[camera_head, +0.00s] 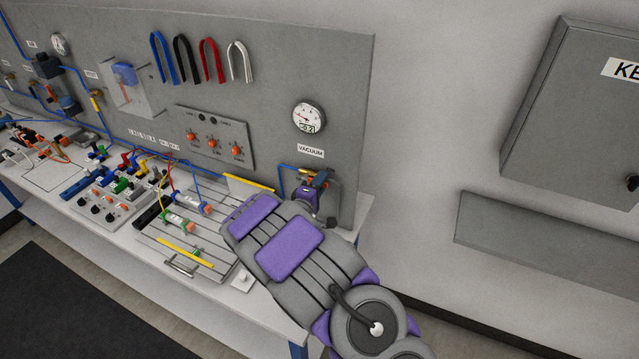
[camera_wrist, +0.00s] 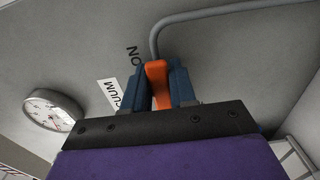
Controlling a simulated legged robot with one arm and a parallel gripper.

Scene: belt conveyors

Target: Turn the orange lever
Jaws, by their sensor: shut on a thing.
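The orange lever (camera_wrist: 157,82) shows in the wrist view between the two blue fingers of my gripper (camera_wrist: 159,78). The fingers are closed on its sides, one on each side. The lever is close to the grey panel, below a grey pipe that bends at its top. Part of the lever is hidden behind the dark wrist plate. In the head view my arm reaches to the right end of the bench, and the gripper is by the panel below the "VACUUM" label (camera_head: 311,150). The lever's exact pose is hard to tell there.
A round gauge (camera_head: 309,117) is mounted above the label. Orange knobs sit on a control box (camera_head: 214,138) to the left. Cables, colored blocks and a slotted plate (camera_head: 222,277) cover the bench left of my arm. A grey cabinet (camera_head: 577,115) hangs on the right wall.

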